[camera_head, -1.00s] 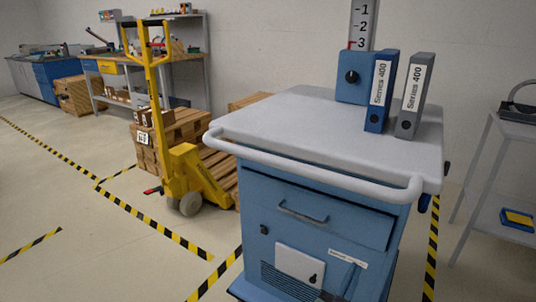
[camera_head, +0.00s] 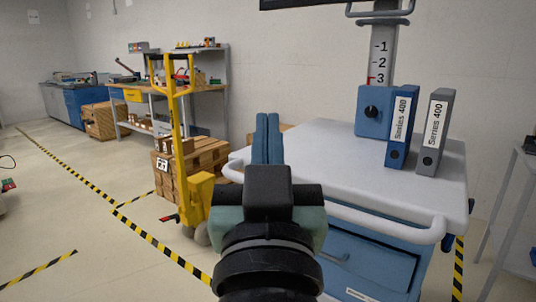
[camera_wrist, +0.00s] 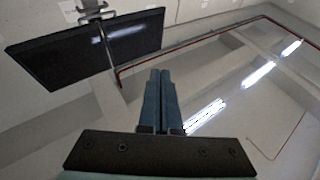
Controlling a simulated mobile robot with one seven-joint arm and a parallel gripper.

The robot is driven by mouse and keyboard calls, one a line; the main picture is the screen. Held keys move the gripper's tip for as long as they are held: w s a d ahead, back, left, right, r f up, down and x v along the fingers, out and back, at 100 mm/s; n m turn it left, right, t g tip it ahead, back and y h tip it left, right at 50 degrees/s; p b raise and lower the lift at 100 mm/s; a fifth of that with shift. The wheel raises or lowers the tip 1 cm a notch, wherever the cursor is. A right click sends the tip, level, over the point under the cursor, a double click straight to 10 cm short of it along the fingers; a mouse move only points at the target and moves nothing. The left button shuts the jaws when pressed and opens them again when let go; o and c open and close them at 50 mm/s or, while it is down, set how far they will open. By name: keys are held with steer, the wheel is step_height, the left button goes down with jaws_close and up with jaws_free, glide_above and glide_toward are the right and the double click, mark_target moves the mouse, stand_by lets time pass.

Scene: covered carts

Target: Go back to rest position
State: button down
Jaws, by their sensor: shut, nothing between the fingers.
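My gripper (camera_head: 267,122) is in the lower middle of the head view, in front of the left part of the blue cart. Its two blue fingers point up and are shut together, with nothing between them. In the wrist view my gripper (camera_wrist: 160,75) also shows its fingers side by side, pointing toward the ceiling. My gripper and wrist hide part of the cart's top, rail and front.
The blue cart's grey top (camera_head: 330,150) carries a blue binder (camera_head: 401,130) and a grey binder (camera_head: 433,135). A yellow pallet truck (camera_head: 199,190) stands left by stacked boxes (camera_head: 185,165). A dark monitor (camera_wrist: 90,48) hangs above. Open floor lies at left.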

steer(key=s+r+t, duration=0.5)
steer(key=s+r, duration=0.4)
steer(key=r, duration=0.2)
step_height(320, 180, up, 29)
steer(key=p, duration=2.9)
steer(key=shift+w+f, duration=0.2)
steer(key=shift+w, duration=0.15)
